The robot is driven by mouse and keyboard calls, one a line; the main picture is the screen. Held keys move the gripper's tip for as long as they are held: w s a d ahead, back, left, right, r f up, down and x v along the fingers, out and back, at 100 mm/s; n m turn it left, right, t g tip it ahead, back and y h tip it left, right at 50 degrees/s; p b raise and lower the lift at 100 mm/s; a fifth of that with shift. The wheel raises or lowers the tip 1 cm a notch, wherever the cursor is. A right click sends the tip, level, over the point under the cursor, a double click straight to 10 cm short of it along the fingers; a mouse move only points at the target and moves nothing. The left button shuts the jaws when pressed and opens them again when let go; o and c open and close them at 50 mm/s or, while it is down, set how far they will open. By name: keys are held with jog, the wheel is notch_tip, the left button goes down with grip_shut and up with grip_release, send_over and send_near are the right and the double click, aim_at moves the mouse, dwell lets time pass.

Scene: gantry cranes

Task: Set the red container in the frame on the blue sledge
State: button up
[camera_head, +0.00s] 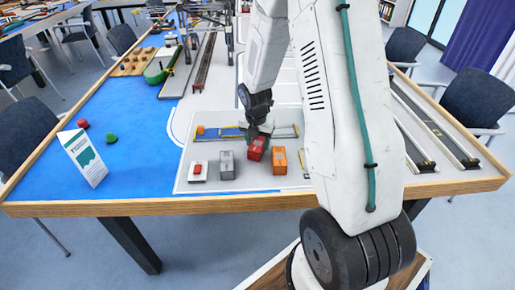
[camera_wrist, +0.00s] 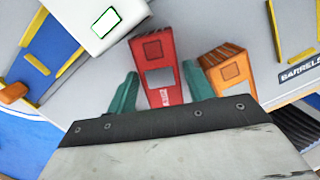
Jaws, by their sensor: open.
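The red container (camera_head: 257,148) stands in a row of small blocks on the grey board, turned slightly against its neighbours. In the wrist view the red container (camera_wrist: 160,65) lies between the two teal fingers of my gripper (camera_wrist: 160,92). The fingers are apart, one on each side; I cannot tell whether either touches it. In the head view my gripper (camera_head: 254,134) is low at the container, partly hidden by my arm. The blue sledge (camera_head: 230,132) lies behind the row, with yellow bars around it. In the wrist view the blue sledge (camera_wrist: 33,62) shows at left.
The orange container (camera_head: 279,160) is close on the right of the red one. The grey container (camera_head: 226,163) and a white box with a red top (camera_head: 198,171) stand to the left. A small orange piece (camera_head: 200,130) is near the sledge's left end. A folded sign (camera_head: 84,157) stands farther left.

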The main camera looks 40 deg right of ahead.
jog(key=shift+f, duration=0.85)
jog(key=c, duration=0.9)
jog(key=shift+w, duration=0.1)
